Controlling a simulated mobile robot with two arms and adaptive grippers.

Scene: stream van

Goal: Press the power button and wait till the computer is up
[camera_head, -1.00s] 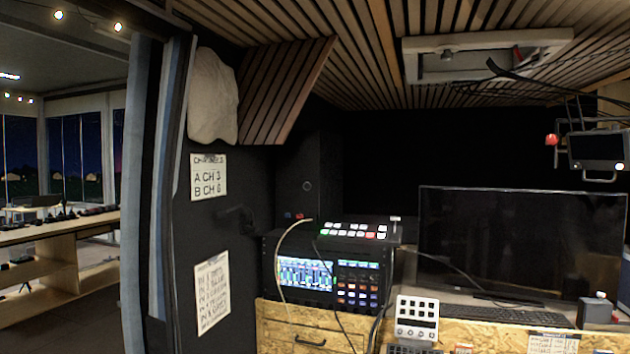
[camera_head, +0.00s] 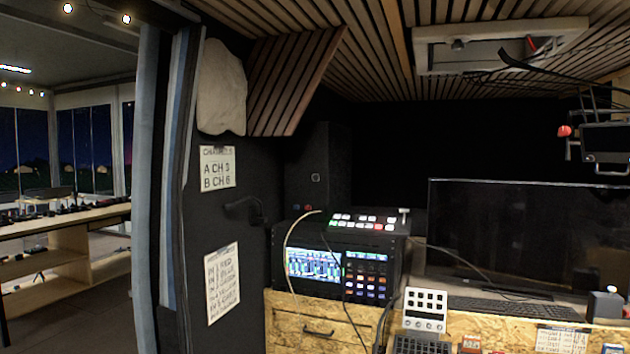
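The large monitor (camera_head: 500,235) stands at the back right of the desk, and its screen is dark. A rack unit (camera_head: 340,265) with a lit screen and rows of coloured buttons stands on the wooden cabinet at the middle. A switcher panel (camera_head: 363,222) with lit buttons lies on top of it. A computer's power button cannot be made out. Neither of my grippers shows in the head view.
A keyboard (camera_head: 515,308) lies before the monitor. A white button pad (camera_head: 425,309) stands at the desk's front edge. A small screen (camera_head: 606,143) hangs at the upper right. A dark wall with paper sheets (camera_head: 222,283) and a curtain (camera_head: 150,190) stand left. Open floor shows at far left.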

